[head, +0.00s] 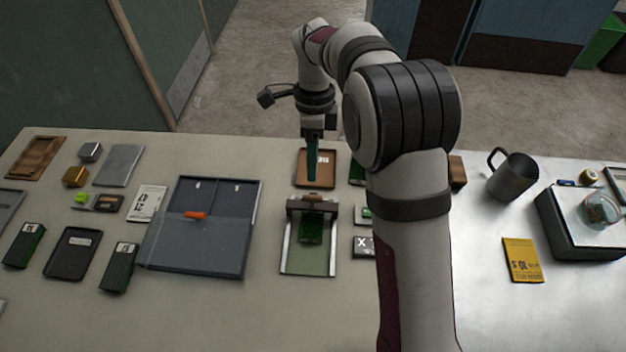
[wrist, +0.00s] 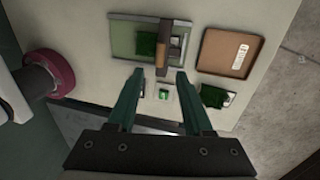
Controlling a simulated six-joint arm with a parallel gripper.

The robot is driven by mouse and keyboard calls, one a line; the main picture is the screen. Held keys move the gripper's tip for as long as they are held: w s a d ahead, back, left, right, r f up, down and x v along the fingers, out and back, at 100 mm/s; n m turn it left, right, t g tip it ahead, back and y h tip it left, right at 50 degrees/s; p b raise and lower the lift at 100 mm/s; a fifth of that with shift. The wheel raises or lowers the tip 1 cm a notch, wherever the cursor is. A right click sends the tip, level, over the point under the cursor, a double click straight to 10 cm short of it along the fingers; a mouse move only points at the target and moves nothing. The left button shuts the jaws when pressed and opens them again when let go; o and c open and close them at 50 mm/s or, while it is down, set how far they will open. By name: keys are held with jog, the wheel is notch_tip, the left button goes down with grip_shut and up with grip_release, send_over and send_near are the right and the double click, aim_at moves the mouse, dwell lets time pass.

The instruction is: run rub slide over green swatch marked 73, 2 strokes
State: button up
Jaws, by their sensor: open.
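The rub slide (head: 313,208) is a dark crossbar with a wooden part, spanning a pale green rail bed (head: 309,265). In the wrist view the slide (wrist: 163,52) lies just beyond my fingertips. A dark green swatch (head: 312,230) lies on the bed beside the slide, and it also shows in the wrist view (wrist: 146,43). I cannot read a 73 on it. My gripper (head: 312,174) is above the brown tray (head: 316,182) in the head view. In the wrist view my gripper (wrist: 159,72) is open and empty, apart from the slide.
Another green swatch (wrist: 212,96) lies near the brown tray. Green pieces with white labels (head: 24,246) (head: 118,268) lie at the left, around a black tray (head: 72,253). A blue-grey case (head: 195,255) stands left of the bed. My arm hides part of the table.

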aim_at(312, 196)
jog(key=f, duration=0.2)
jog(key=s+f, duration=0.1)
jog(key=f, duration=0.5)
jog(key=shift+s+f, duration=0.15)
jog(key=shift+s, duration=0.2)
grip_shut()
dwell(0.8)
